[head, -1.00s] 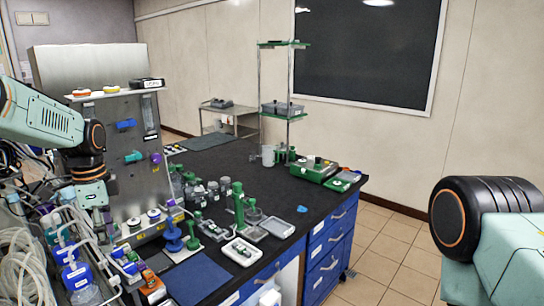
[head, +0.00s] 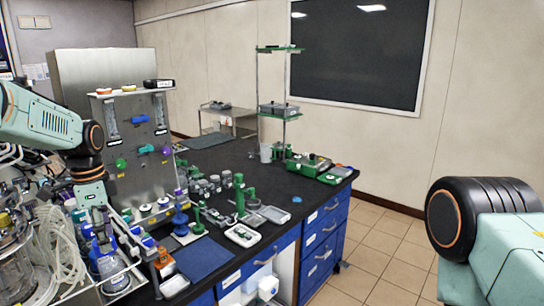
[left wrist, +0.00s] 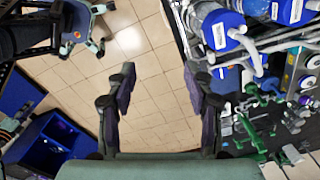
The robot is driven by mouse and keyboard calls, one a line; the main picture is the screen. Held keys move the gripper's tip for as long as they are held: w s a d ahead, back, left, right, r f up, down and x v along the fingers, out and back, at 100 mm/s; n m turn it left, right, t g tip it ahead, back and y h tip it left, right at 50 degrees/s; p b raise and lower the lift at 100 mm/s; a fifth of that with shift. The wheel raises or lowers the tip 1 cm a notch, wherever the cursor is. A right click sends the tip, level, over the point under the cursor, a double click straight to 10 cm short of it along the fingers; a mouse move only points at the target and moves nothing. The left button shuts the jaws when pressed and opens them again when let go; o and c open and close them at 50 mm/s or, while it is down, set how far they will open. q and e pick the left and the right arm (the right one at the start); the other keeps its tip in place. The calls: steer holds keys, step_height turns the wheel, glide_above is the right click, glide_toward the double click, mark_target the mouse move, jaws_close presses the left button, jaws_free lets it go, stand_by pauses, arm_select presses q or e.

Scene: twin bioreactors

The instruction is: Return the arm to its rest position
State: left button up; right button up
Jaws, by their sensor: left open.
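My left arm comes in from the left in the head view, bent downward at a dark joint. Its gripper hangs in front of the bioreactor panel (head: 132,135), among tubing and blue-capped bottles, where its fingers are hard to make out. In the left wrist view the left gripper (left wrist: 158,90) is open, with two dark fingers wide apart and only tiled floor seen between them. Nothing is held. Blue-capped bottles (left wrist: 222,30) stand to the right of the fingers. My right arm shows at the right edge of the head view; its gripper is out of view.
Glass vessel parts (head: 14,240) and pale tubing (head: 62,250) crowd the left. The black bench top (head: 265,185) holds bottles, green stands, a white tray (head: 241,235) and a blue mat (head: 203,258). Tiled floor (head: 380,250) to the right is clear.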

arm_select(q)
steer(key=w+d+f+n+t, duration=0.3)
steer(key=w+f+n+t, duration=0.1)
steer(key=w+f+n, duration=0.15)
steer(key=s+d+f+n+b, duration=0.2)
steer(key=s+d+f+b, duration=0.25)
steer(key=f, duration=0.55)
steer(key=s+d+f+n+b, duration=0.3)
steer(key=s+f, duration=0.3)
steer(key=f, duration=0.5)
steer(key=s+d+f+n+g+b, duration=0.1)
steer(key=s+d+f+g+b, duration=0.1)
steer(key=s+f+b, duration=0.5)
steer(key=s+d+f+n+g+b, duration=0.1)
steer(key=s+f+b, duration=0.6)
steer(key=s+f, duration=1)
steer(key=s+d+g, duration=0.1)
steer(key=s, duration=0.9)
steer(key=shift+s+f+b, duration=0.2)
steer(key=shift+f+b, duration=0.1)
arm_select(e)
step_height(320, 180, down, 22)
steer(key=shift+w, duration=0.35)
arm_select(q)
steer(key=shift+c, duration=0.3)
arm_select(e)
steer(key=shift+d, duration=0.1)
